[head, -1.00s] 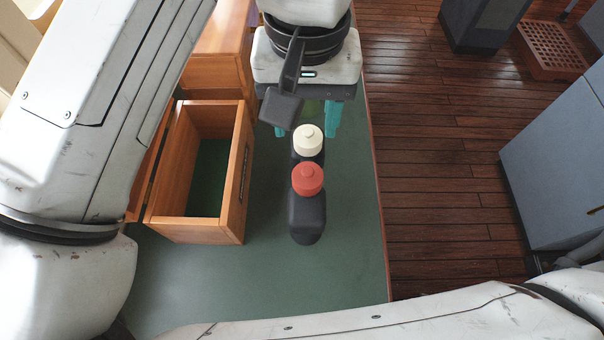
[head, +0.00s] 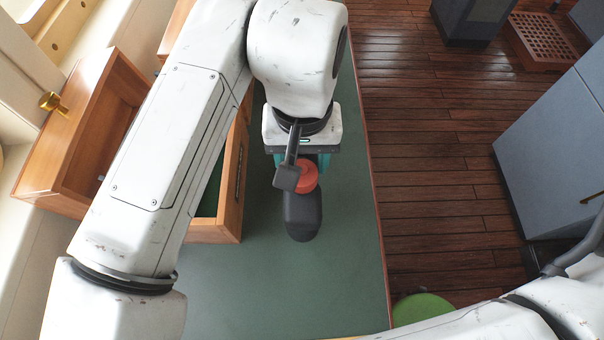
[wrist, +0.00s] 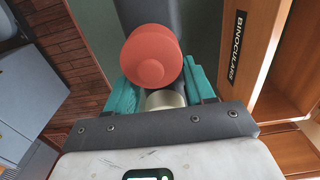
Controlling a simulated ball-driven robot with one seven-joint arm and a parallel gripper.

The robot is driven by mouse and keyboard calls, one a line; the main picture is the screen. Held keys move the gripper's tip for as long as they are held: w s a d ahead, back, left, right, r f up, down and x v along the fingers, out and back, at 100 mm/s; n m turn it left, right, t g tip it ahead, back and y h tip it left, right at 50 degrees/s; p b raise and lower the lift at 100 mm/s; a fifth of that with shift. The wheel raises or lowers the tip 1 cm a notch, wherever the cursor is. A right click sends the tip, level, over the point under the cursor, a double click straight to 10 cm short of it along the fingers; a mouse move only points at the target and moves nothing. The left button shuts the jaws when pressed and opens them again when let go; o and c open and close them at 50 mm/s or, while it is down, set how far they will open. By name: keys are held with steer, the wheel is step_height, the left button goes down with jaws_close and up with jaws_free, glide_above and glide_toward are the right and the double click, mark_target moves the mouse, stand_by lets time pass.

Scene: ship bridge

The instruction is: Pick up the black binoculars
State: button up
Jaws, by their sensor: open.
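The black binoculars (head: 303,215) stand upright on the green tabletop, dark-bodied with a red round top (head: 307,178) facing up. In the wrist view, the red top (wrist: 151,58) is large, with a cream top (wrist: 165,99) partly hidden behind it, low between the fingers. My gripper (head: 301,160) has teal fingers and points down at the binoculars. It is open, with one finger on either side of the cream part in the wrist view (wrist: 160,82); contact cannot be told. My wrist hides the cream top in the head view.
An open wooden box (head: 231,200) stands left of the binoculars, partly behind my arm; its wall reads BINOCULARS in the wrist view (wrist: 250,55). The green tabletop (head: 270,285) is clear in front. Its right edge borders a wooden floor (head: 430,170) with a grey cabinet (head: 560,150).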

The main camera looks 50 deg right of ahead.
jaws_close()
stand_by(0.5)
stand_by(0.9)
